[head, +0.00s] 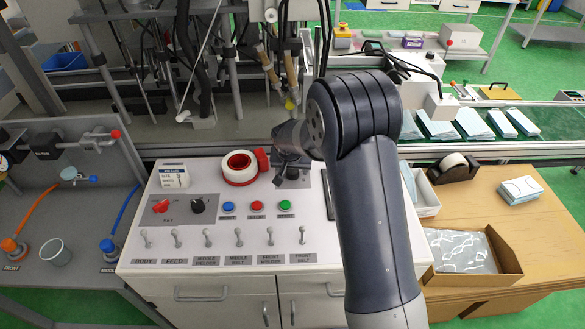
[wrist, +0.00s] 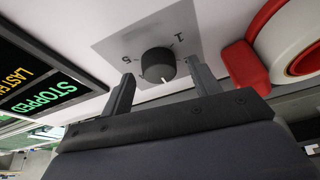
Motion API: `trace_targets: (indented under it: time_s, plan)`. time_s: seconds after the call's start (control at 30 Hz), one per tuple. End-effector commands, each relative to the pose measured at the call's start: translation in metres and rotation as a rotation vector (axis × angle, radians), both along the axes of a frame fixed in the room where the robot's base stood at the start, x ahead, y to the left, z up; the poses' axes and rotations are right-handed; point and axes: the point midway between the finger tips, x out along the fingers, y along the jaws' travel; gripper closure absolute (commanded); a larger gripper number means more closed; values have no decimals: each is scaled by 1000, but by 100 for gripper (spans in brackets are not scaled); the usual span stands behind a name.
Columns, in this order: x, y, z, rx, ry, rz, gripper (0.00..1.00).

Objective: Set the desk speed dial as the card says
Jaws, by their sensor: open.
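The black dial (wrist: 158,64) sits on a grey plate (wrist: 112,45) in the wrist view. A "1" shows to its upper right and what looks like a "5" to its left; other marks are hard to read. Its white pointer line is at the lower side of the knob in that picture. My gripper (wrist: 160,74) is open, with one finger on each side of the dial and a visible gap to it. In the head view, my gripper (head: 290,170) covers the dial on its grey plate (head: 303,184). A small white card (head: 174,175) stands at the back left of the desk; its text is too small to read.
A red and white tape roll (head: 240,167) stands close left of my gripper; it also shows in the wrist view (wrist: 290,40). A screen (wrist: 40,85) reads "STOPPED". Red (head: 161,206) and black (head: 197,204) knobs, buttons and several toggles (head: 239,238) cover the desk front.

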Motion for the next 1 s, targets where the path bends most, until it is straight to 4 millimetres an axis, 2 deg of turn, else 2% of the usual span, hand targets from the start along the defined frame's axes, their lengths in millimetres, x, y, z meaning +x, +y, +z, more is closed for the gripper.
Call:
trace_targets:
  time_s: [0.37, 0.9, 1.0]
  plan:
    - [2, 0, -6, 0, 0, 0, 41]
    - [2, 0, -5, 0, 0, 0, 84]
    - [2, 0, -5, 1, 0, 1, 86]
